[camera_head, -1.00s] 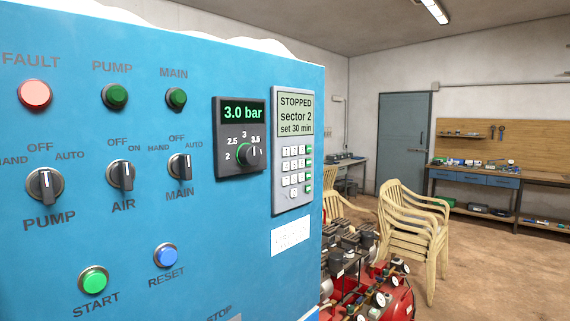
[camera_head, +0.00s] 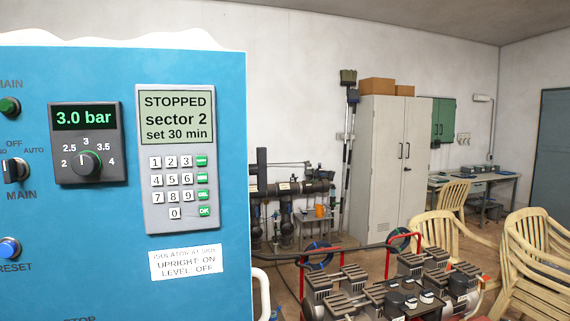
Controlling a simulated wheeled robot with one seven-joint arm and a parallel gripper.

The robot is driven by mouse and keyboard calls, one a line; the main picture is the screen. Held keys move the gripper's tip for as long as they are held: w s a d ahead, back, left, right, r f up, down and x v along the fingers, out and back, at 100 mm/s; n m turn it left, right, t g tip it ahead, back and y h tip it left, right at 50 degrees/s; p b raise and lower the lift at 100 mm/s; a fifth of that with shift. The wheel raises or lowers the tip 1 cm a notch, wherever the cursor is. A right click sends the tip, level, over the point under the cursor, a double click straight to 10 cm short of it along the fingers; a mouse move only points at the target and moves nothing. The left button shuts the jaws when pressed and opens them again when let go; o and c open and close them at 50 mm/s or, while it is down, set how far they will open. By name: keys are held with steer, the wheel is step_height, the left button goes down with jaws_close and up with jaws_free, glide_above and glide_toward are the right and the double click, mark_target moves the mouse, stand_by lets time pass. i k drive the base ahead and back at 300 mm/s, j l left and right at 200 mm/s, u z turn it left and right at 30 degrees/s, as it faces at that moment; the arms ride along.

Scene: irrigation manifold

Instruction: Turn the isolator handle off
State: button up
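The isolator handle cannot be made out in this view. A label (camera_head: 185,262) on the front of the blue cabinet (camera_head: 228,275) reads "isolator at side, upright: on, level: off". The cabinet's right side face is turned away from me. A white curved bar (camera_head: 262,290) shows just past the cabinet's lower right edge; I cannot tell what it belongs to. The display (camera_head: 177,117) reads "STOPPED, sector 2, set 30 min". My gripper is not in view.
Red-framed machinery (camera_head: 400,290) stands on the floor right of the cabinet. Pipework (camera_head: 290,190) runs along the wall behind it. Stacked plastic chairs (camera_head: 540,245) stand at the right. A grey locker (camera_head: 385,165) and a green wall cabinet (camera_head: 443,120) are at the back.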

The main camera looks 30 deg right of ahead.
mark_target(259, 169)
steer(key=i+l+u, duration=0.2)
steer(key=l, duration=0.3)
steer(key=l+u, duration=0.2)
steer(key=l, duration=0.25)
steer(key=i+l+u, duration=0.2)
steer(key=l, duration=0.35)
steer(key=k, duration=0.05)
